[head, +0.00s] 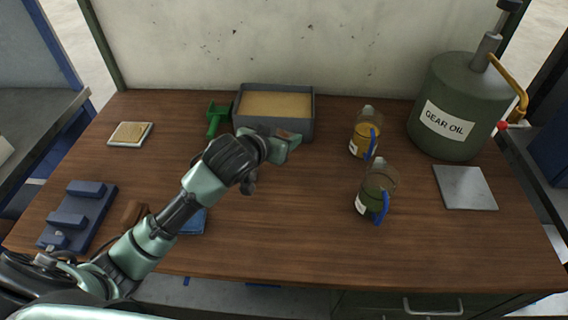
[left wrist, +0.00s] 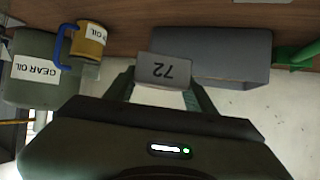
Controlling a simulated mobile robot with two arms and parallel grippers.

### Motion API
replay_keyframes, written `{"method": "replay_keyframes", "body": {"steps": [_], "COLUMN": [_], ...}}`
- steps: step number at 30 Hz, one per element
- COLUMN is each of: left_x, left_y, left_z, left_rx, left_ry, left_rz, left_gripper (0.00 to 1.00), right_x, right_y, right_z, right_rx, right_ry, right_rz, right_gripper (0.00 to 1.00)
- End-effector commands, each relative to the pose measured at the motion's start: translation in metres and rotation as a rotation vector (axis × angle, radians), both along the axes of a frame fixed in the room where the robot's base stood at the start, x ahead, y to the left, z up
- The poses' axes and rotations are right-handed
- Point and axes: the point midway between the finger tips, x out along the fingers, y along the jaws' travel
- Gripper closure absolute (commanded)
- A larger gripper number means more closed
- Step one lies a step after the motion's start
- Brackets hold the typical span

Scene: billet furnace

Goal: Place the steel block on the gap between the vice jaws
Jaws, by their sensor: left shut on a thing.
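The steel block (left wrist: 163,70) is a small grey block marked "72". In the left wrist view it sits between the fingers of my left gripper (left wrist: 160,88), which is shut on it. In the head view my left gripper (head: 288,143) is above the table, in front of the sand-filled tray; the block is mostly hidden there. The blue vice (head: 77,215) lies at the table's front left, with raised jaws and a gap between them. My gripper is well to the right of the vice and further back. My right gripper is not in view.
A grey tray of sand (head: 315,115) and a green tool (head: 215,118) stand at the back. Two oil jugs (head: 366,135) (head: 375,190), a gear oil drum (head: 455,105) and a grey plate (head: 465,188) are right. A small pad (head: 130,134) is back left. My arm partly covers a blue item (head: 194,222).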

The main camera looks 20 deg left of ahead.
Motion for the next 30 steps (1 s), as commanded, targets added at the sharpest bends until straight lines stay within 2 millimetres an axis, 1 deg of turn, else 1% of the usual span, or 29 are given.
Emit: {"method": "replay_keyframes", "body": {"steps": [1,3,6,9,13,19,23,30], "left_x": [0.0,0.0,0.0,0.001,0.001,0.001,0.001,0.001], "left_y": [0.0,0.0,0.0,0.0,0.0,0.0,-0.001,-0.001], "left_z": [-0.012,-0.027,-0.043,-0.053,-0.061,-0.09,-0.099,-0.099], "left_rx": [-0.001,-0.002,-0.001,-0.001,-0.002,-0.002,-0.001,-0.001], "left_ry": [0.001,-0.001,-0.004,-0.006,-0.006,-0.003,-0.007,-0.008], "left_rz": [0.0,0.001,-0.001,0.0,0.0,0.001,-0.001,-0.001], "left_gripper": [1.0,1.0,1.0,1.0,1.0,1.0,1.0,1.0], "right_x": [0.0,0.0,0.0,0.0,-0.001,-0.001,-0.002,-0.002], "right_y": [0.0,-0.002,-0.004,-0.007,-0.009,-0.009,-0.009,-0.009], "right_z": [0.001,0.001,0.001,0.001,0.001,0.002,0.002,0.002], "right_rx": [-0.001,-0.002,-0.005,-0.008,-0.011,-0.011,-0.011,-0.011], "right_ry": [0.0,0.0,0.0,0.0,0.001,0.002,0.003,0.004], "right_rz": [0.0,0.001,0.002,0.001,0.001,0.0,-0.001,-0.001], "right_gripper": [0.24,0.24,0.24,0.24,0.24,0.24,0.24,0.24]}}
